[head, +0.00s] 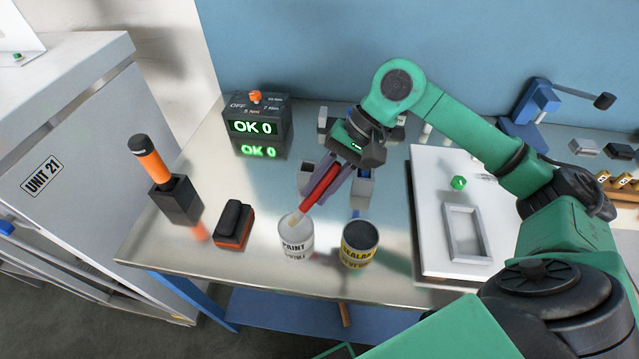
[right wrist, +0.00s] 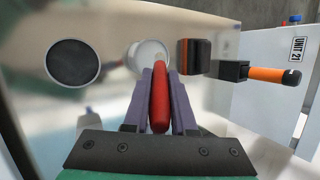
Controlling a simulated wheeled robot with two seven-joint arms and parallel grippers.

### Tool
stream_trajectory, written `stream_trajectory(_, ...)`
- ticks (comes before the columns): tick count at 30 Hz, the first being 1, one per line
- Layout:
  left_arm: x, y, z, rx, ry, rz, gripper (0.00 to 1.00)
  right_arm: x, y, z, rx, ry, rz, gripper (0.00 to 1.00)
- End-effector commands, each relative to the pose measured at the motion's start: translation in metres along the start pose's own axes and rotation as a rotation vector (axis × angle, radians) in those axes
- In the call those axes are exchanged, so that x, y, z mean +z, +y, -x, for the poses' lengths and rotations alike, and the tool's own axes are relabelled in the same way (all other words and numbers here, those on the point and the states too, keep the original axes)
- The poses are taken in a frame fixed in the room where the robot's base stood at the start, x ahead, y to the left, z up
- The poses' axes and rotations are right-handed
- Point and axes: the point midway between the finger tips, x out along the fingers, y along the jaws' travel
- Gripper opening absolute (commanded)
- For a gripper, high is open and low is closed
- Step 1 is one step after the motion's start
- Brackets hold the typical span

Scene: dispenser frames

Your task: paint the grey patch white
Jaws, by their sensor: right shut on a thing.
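My right gripper (head: 318,190) is shut on a brush with a red handle (head: 324,182). The brush slants down to the left, and its pale tip is at the mouth of the white paint can (head: 296,240). I cannot tell how deep the tip is. The right wrist view shows the red handle (right wrist: 160,98) between the fingers, pointing at the open paint can (right wrist: 151,50). A white panel (head: 430,190) lies on the table at the right. On it is a grey rectangular frame (head: 452,236), whose inside looks light grey. My left gripper is out of view.
A dark-lidded sealant can (head: 360,243) stands right of the paint can. A black and orange block (head: 233,226), an orange-handled tool in a black holder (head: 175,199) and a display reading "OK 0" (head: 257,121) stand on the left. A green nut-like piece (head: 458,183) lies on the panel.

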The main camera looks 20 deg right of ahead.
Motion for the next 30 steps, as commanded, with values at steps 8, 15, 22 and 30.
stream_trajectory(8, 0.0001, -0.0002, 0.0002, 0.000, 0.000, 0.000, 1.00, 0.0001, -0.0001, 0.0003, 0.000, 0.000, 0.000, 0.00)
stream_trajectory(15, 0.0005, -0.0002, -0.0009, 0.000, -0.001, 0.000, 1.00, -0.0002, 0.0003, -0.0005, 0.000, 0.000, 0.000, 0.00)
stream_trajectory(22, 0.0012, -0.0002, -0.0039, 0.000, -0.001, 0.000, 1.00, -0.0009, 0.0015, -0.0027, 0.000, -0.001, -0.001, 0.00)
stream_trajectory(30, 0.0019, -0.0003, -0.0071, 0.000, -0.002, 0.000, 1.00, -0.0017, 0.0029, -0.0049, 0.000, -0.001, -0.001, 0.00)
